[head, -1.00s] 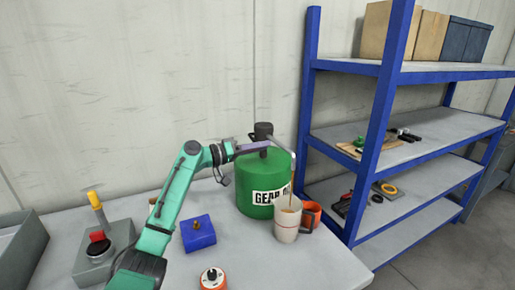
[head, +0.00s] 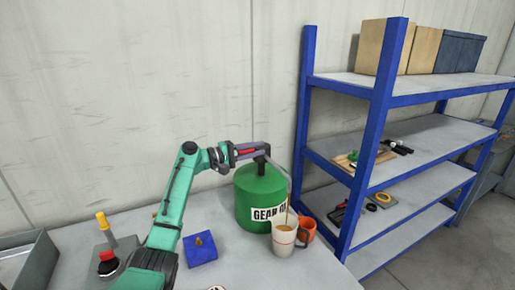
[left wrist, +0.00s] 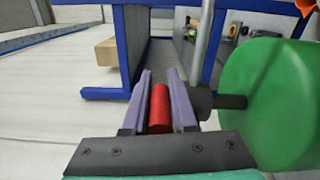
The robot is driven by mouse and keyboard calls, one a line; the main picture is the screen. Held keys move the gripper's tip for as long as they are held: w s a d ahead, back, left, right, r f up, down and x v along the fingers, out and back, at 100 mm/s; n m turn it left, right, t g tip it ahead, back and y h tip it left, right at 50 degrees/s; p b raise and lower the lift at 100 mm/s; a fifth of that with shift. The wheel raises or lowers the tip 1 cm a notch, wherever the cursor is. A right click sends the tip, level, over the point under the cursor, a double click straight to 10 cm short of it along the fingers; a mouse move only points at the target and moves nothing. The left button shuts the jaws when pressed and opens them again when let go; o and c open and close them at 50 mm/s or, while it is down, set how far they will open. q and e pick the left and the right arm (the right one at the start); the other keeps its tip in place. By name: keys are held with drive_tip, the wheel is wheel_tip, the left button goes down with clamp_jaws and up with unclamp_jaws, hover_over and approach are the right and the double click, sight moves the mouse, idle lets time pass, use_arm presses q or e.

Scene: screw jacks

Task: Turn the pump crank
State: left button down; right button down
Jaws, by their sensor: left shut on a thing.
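The pump sits on top of a green gear oil drum (head: 258,196) on the table. My left gripper (head: 248,151) is shut on the red crank handle (head: 245,152), beside the black pump head. In the left wrist view the red crank handle (left wrist: 159,106) lies between the purple fingers, with the black pump fitting (left wrist: 204,101) and the green drum (left wrist: 268,105) to its right. A grey spout bends down on the drum's right. A thin brown stream runs into a white cup (head: 284,238). My right gripper is not in view.
An orange mug (head: 308,230) stands close behind the white cup. A blue block (head: 200,252) with a brass knob lies left of the drum. A grey box with red and yellow controls (head: 105,240) is at the left. A blue-framed shelf (head: 370,140) stands to the right.

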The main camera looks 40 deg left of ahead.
use_arm(q)
drive_tip(key=shift+w+a+r+n+p, duration=0.2)
drive_tip(key=shift+a+r+n+p, duration=0.35)
drive_tip(key=shift+n, duration=0.35)
drive_tip(key=shift+d, duration=0.1)
drive_tip(key=c, duration=1)
unclamp_jaws()
drive_tip(key=shift+f, duration=0.1)
drive_tip(key=shift+o, duration=1.3)
drive_tip(key=shift+f, duration=0.1)
